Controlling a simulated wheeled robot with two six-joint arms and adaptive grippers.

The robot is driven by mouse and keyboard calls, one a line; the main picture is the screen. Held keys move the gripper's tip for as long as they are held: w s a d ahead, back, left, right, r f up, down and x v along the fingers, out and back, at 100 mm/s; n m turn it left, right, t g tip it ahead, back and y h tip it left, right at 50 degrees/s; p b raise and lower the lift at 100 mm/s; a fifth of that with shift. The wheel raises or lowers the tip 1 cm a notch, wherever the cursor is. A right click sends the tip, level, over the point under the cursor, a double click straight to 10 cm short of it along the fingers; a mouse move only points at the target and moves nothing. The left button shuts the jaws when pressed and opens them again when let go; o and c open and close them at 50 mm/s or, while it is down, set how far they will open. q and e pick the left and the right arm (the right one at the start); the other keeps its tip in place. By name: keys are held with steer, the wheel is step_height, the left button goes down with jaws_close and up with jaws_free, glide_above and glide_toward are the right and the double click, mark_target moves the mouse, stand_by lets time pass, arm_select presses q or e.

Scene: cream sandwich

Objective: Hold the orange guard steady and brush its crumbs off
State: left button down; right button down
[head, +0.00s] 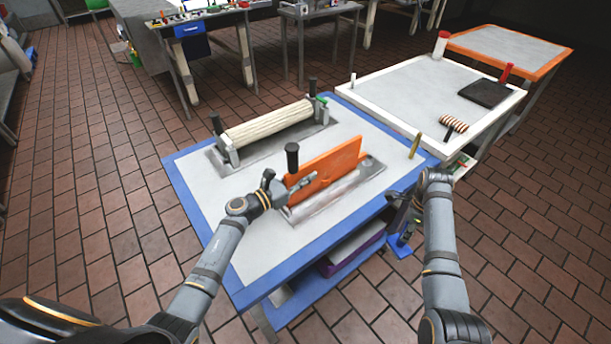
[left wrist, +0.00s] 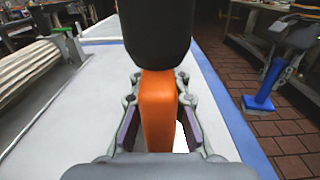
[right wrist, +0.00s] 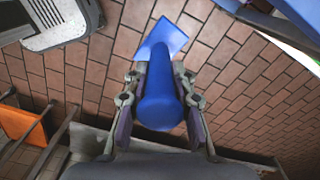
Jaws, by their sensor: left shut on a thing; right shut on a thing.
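The orange guard (head: 332,163) stands upright on a grey metal base plate (head: 355,182) on the blue-edged table. My left gripper (head: 278,190) is at its near left end. In the left wrist view the fingers are shut on the orange guard (left wrist: 158,110), with a black knob (left wrist: 155,35) in front of the camera. My right gripper (head: 408,208) is beyond the table's right edge, apart from the guard. In the right wrist view it is shut on a blue handle with a flat square end (right wrist: 160,90); its blue end also shows in the head view (head: 400,246). I cannot make out crumbs.
A ribbed cream roller (head: 265,125) lies behind the guard on the same table. A tan upright peg (head: 415,145) stands at the table's right corner. A white-edged table (head: 400,80) adjoins, with a striped dipper (head: 454,124) and a black slab. Bare table top lies in front of the guard.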

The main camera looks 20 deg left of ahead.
stand_by(0.6)
steer(key=shift+w+d+f, duration=0.2)
steer(key=shift+w+d, duration=0.05)
steer(key=w+d+r+m+t+y, duration=0.25)
steer(key=w+d+r+y, duration=0.35)
steer(key=y, duration=0.5)
steer(key=s+a+r+m+t+y, duration=0.1)
steer(key=s+a+m+t+y, duration=0.25)
steer(key=a, duration=0.65)
steer(key=s+a+r+m+t, duration=0.1)
steer(key=s+a+m+t, duration=0.2)
steer(key=s+a+t, duration=0.5)
steer(key=w+a+g, duration=0.3)
steer(key=w+a, duration=0.2)
steer(key=shift+a+f, duration=0.2)
steer(key=shift+x, duration=0.95)
steer(key=shift+w+d, duration=0.1)
steer(key=shift+w, duration=0.1)
